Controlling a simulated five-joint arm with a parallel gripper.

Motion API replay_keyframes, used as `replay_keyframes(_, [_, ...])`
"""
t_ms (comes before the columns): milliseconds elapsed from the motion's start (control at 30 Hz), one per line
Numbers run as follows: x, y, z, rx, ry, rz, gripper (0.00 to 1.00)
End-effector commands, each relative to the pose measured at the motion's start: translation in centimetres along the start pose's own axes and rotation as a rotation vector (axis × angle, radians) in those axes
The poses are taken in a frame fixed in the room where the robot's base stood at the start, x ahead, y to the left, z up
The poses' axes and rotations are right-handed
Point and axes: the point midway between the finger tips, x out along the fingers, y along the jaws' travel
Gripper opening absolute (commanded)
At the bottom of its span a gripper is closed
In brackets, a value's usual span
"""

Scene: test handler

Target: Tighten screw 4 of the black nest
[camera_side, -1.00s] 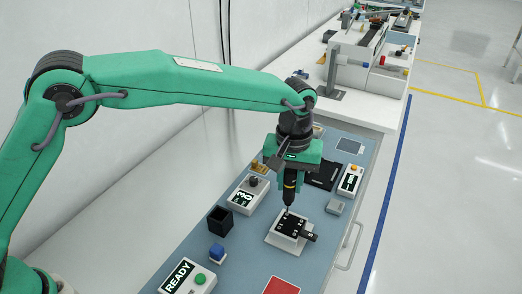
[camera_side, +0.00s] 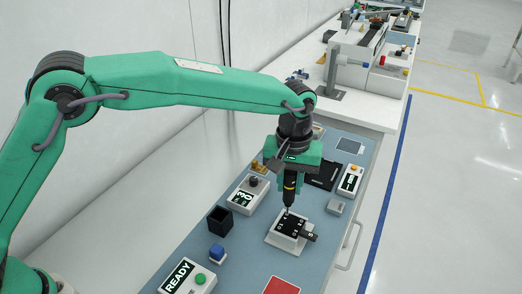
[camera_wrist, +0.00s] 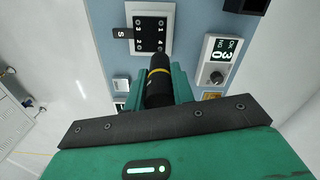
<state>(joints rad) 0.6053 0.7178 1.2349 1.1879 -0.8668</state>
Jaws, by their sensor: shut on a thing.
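The black nest (camera_side: 297,224) sits on a white base (camera_side: 274,240). In the wrist view the nest (camera_wrist: 150,35) shows screw spots with white numbers; the 4 is at its lower right there. A dark tab marked S sticks out from its side. My gripper (camera_side: 291,184) is shut on a black screwdriver (camera_side: 289,194) with a yellow band, held upright above the nest. Its tip is at or just over the nest's far-left part in the side view; I cannot tell whether it touches a screw. In the wrist view the screwdriver (camera_wrist: 158,88) hides its own tip.
A white control box (camera_side: 243,197) with a display and knob stands behind the nest. A grey block (camera_side: 335,206) sits to the right.

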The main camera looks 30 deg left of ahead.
Motion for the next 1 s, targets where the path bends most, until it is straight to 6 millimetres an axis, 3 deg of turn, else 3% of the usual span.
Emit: replay_keyframes(1000, [0.82,0.01,-0.01,0.0,0.0,0.001,0.02])
